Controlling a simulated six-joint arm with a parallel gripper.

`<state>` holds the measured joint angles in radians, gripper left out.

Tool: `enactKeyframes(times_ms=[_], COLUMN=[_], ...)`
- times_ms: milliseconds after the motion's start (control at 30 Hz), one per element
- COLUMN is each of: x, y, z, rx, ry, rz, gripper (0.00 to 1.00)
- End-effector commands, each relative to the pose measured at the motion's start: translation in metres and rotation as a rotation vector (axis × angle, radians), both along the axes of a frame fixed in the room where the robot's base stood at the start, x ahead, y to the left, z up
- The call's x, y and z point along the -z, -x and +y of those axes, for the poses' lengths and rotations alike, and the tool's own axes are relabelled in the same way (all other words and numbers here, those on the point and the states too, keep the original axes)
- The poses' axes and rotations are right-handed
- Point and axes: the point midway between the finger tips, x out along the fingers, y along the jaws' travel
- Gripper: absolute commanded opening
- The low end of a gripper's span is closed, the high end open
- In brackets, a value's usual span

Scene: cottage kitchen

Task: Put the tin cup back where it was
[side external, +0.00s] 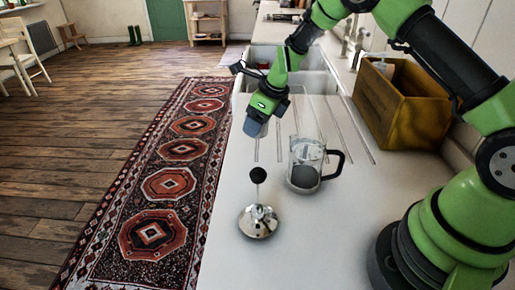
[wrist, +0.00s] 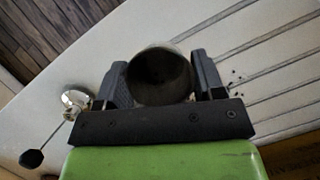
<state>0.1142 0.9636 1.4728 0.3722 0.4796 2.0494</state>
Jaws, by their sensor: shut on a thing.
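My gripper (side external: 262,112) is shut on the tin cup (side external: 254,127), a small grey cup hanging below the fingers near the left edge of the white counter. In the wrist view the cup (wrist: 161,76) sits between the two dark fingers, its round, dark open mouth facing the camera.
A glass press jug (side external: 305,170) with a black handle stands right of the cup. Its metal plunger lid (side external: 258,222) sits nearer on the white counter (side external: 330,235). A wooden crate (side external: 400,105) stands at the right, a white sink (side external: 315,82) behind. Small dark specks (wrist: 237,76) lie on the grooved drainer.

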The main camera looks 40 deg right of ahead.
Motion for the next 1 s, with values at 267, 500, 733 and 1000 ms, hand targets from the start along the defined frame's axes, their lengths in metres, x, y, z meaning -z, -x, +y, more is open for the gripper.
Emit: enactKeyframes(times_ms=[267,500,733,1000], x=[0.037,0.069,0.070,0.072], y=[0.000,0.000,0.000,0.000], z=[0.000,0.000,0.000,0.000], rx=[-0.002,-0.001,-0.003,-0.002], ry=[-0.001,0.000,0.001,0.000], rz=[0.002,0.001,0.000,0.000], gripper=[0.40,0.40,0.40,0.85])
